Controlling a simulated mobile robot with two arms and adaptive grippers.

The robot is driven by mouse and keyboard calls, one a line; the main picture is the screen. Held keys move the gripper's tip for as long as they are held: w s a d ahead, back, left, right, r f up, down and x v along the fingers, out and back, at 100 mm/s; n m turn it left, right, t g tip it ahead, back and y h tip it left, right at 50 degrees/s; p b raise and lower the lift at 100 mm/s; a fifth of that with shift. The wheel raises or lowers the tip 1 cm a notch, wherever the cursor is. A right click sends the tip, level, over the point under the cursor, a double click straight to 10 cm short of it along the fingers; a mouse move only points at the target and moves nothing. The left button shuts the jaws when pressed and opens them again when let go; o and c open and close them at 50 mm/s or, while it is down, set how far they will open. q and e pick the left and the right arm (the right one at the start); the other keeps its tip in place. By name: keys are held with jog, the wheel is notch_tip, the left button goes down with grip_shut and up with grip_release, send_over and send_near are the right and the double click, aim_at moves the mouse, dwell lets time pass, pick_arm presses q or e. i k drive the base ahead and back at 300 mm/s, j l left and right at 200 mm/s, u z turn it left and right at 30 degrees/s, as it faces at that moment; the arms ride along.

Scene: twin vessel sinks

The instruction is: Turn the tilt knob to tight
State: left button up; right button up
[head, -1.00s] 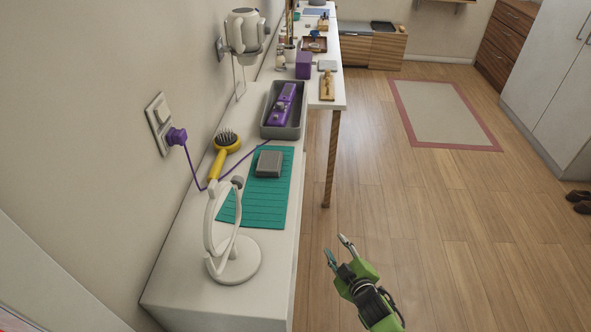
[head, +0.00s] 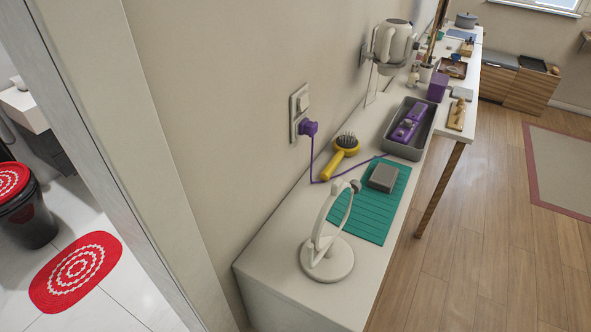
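A white round-based stand mirror (head: 327,258) stands at the near end of the white counter (head: 272,262). Its ring is seen nearly edge-on and leans a little. A small grey knob (head: 355,186) sits at the upper right side of the ring; it looks like the tilt knob. Any marks on it are too small to read. Neither of my grippers is in view, so nothing of mine shows near the knob.
A teal mat (head: 370,218) with a grey block (head: 384,177) lies behind the mirror. A yellow brush (head: 339,160), a purple plug (head: 308,128) with its cord, and a grey tray (head: 423,138) are farther back. A wall edge (head: 130,150) stands left; floor (head: 480,250) is clear right.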

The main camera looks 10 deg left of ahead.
aim_at(356, 186)
jog(key=i+l+u, duration=0.1)
jog(key=l+u, duration=0.25)
jog(key=u, duration=0.15)
jog(key=l+u, duration=0.8)
jog(key=u, duration=0.15)
jog(key=l+u, duration=0.35)
jog(key=u, duration=0.15)
jog(key=k, duration=0.05)
